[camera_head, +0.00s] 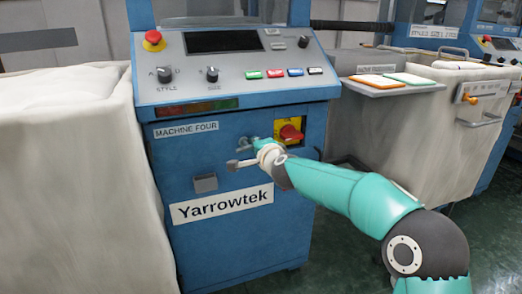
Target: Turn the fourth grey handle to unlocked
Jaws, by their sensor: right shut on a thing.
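A blue machine (184,232) labelled MACHINE FOUR and Yarrowtek stands in the middle of the head view. My right gripper (254,154) reaches in from the right, at the upper front of its blue panel, just left of a red rotary switch on a yellow plate (290,132). The gripper is shut on what seems to be the grey handle. The gripper's fingers and wrist cover most of the handle, so its angle and lock position cannot be read. My left gripper is not in view.
The console above has a red emergency button (153,38), knobs and several coloured buttons. A grey box-like fitting (205,183) sits lower left on the panel. Pale fabric bins flank the machine, left (65,190) and right (380,125). Green floor is open at the right.

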